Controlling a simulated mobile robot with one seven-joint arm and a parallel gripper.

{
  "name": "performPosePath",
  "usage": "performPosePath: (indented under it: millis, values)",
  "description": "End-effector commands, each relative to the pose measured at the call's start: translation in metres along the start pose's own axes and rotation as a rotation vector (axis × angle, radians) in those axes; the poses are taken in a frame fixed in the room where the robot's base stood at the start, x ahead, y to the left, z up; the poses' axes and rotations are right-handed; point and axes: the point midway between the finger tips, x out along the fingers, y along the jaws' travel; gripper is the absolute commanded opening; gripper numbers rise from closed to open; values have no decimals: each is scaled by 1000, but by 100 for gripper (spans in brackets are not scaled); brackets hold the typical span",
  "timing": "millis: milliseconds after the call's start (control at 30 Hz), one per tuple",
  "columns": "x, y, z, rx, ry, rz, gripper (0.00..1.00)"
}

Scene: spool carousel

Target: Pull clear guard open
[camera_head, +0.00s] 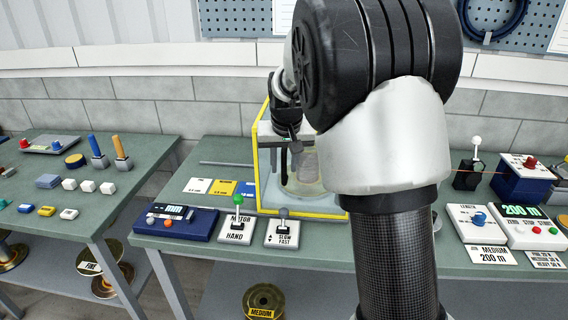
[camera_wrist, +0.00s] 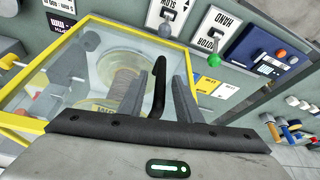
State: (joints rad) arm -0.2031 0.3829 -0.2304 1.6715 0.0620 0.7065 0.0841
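The clear guard is a see-through panel in a yellow frame (camera_head: 261,175), standing on the middle bench and partly hidden behind my arm. In the wrist view its yellow frame (camera_wrist: 178,40) surrounds the clear panel, with a spool visible behind it. A black curved handle (camera_wrist: 159,75) shows at the guard, between my fingers. My gripper (camera_wrist: 160,92) is open, with one grey finger on each side of the handle and gaps visible. In the head view my gripper (camera_head: 291,148) is small and dark at the guard; contact there cannot be made out.
In front of the guard are a green-knobbed lever box (camera_head: 236,228), a grey-knobbed lever box (camera_head: 283,233) and a blue display panel (camera_head: 176,222). On the right are a white control box (camera_head: 520,228) and a blue box (camera_head: 522,184). A left bench (camera_head: 110,200) holds small parts.

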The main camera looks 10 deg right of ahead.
Motion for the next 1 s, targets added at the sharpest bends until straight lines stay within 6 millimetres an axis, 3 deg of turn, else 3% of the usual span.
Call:
performPosePath:
  millis: [200, 400, 767, 1000]
  values:
    - [0, 0, 0, 0, 0, 0, 29]
    - [0, 0, 0, 1, 0, 0, 0]
    - [0, -8, -2, 0, 0, -1, 0]
    - [2, -54, -10, -6, 0, -3, 0]
